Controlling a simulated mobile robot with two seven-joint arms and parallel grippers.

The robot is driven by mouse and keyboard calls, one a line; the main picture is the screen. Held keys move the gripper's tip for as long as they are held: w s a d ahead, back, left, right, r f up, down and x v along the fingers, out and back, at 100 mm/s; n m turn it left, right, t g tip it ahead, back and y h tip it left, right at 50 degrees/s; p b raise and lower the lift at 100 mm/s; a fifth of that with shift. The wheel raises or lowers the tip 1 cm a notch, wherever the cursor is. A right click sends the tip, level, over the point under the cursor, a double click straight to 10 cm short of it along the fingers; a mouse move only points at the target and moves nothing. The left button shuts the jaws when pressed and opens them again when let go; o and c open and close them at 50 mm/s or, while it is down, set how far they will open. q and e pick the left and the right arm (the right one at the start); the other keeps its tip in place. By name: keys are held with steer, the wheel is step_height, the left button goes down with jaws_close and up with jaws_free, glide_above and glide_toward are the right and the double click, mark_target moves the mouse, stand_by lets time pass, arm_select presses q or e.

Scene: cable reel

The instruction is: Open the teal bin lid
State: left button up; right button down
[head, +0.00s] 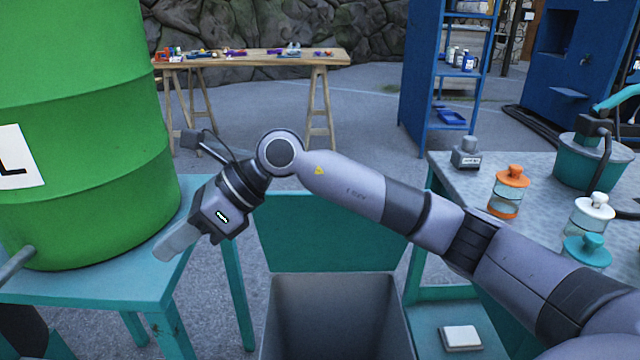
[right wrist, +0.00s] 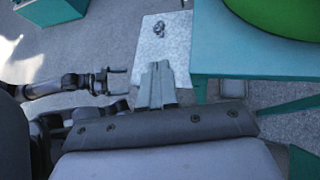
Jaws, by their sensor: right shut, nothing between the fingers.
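The teal bin lid (head: 330,232) stands upright at the back of the bin in the head view, raised off the opening. The bin (head: 335,312) is open at the top, and its grey inside shows.
A green drum (head: 85,140) stands on a teal table (head: 95,275) at the left. A right-hand bench (head: 465,195) bears orange, white and teal lidded jars. A wooden table (head: 250,60) and blue shelves (head: 425,90) stand behind. Grey floor lies clear between.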

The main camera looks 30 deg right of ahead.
steer(key=w+d+r+h, duration=0.1)
steer(key=d+h, duration=0.3)
steer(key=d, duration=0.4)
steer(key=w+d+r+m+h, duration=0.1)
steer(key=w+d+r+h, duration=0.1)
steer(key=d, duration=0.7)
steer(key=w+d+r+m+h, duration=0.1)
steer(key=d+r+h, duration=0.2)
steer(key=d+h, duration=0.3)
steer(key=shift+w+d+r+t+h, duration=0.1)
steer(key=shift+d+r+t+h, duration=0.1)
steer(key=shift+d, duration=0.5)
steer(key=shift+w+d+r+t+h, duration=0.1)
steer(key=shift+d+r+t+h, duration=0.1)
steer(key=shift+d, duration=0.5)
steer(key=shift+d+f, duration=0.15)
steer(key=shift+d, duration=0.1)
steer(key=b+x, duration=0.1)
steer(key=x, duration=0.8)
steer(key=shift+f, duration=0.3)
